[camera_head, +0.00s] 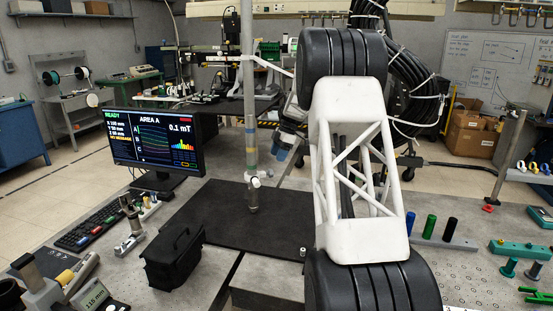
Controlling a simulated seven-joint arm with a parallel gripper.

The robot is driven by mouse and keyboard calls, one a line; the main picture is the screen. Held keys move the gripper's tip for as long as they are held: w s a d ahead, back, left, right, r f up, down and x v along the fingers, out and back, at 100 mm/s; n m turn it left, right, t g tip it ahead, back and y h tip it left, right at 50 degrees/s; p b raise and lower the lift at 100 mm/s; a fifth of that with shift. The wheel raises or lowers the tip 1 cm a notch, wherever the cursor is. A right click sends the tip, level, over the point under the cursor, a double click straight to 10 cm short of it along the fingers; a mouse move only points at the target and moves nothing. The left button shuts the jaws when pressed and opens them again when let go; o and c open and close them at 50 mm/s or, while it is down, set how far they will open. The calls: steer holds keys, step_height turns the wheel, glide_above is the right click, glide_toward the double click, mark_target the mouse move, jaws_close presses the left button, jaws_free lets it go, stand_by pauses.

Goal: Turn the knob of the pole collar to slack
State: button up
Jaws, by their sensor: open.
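A slim grey upright pole (248,100) stands left of centre, with coloured bands along its middle. Low on the pole sits a small pale collar (252,179) with short parts sticking out at its side. Which of these is the knob, and how it is turned, is too small to tell. A darker probe-like end (252,201) hangs below the collar, above a black mat (220,232). My white lattice arm link with black joints fills the picture right of the pole.
A monitor (155,138) and keyboard (90,226) stand left of the mat. Coloured cylinders (430,227) stand in a holder at right. The mat around the pole's foot looks clear.

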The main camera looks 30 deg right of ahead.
mark_target(272, 172)
stand_by(0.4)
steer(key=f+n+t+y, duration=0.1)
steer(key=s+a+f+n+t+y, duration=0.1)
steer(key=a+f+n+t+y, duration=0.1)
steer(key=shift+s+a+f+y, duration=0.15)
steer(key=shift+s+a+y, duration=0.15)
steer(key=shift+y, duration=0.1)
steer(key=shift+s+f+n+t+y, duration=0.2)
steer(key=shift+f+n+t+y, duration=0.2)
steer(key=shift+n+t, duration=0.35)
steer(key=shift+s+f+n+t+y, duration=0.2)
steer(key=shift+f+n+t+y, duration=0.1)
steer(key=shift+t, duration=0.45)
steer(key=t, duration=0.1)
steer(key=s+d+f+t, duration=0.1)
steer(key=t, duration=0.1)
steer(key=n+t, duration=0.1)
steer(key=shift+s+d+f, duration=0.2)
steer(key=shift+d+f, duration=0.05)
steer(key=shift+d, duration=0.05)
steer(key=shift+s+d+f+n+t, duration=0.2)
steer(key=shift+d+t, duration=0.1)
steer(key=shift+t, duration=0.15)
steer(key=shift+s+d+f+n+t, duration=0.1)
steer(key=shift+s+d+t, duration=0.15)
steer(key=shift+t, duration=0.2)
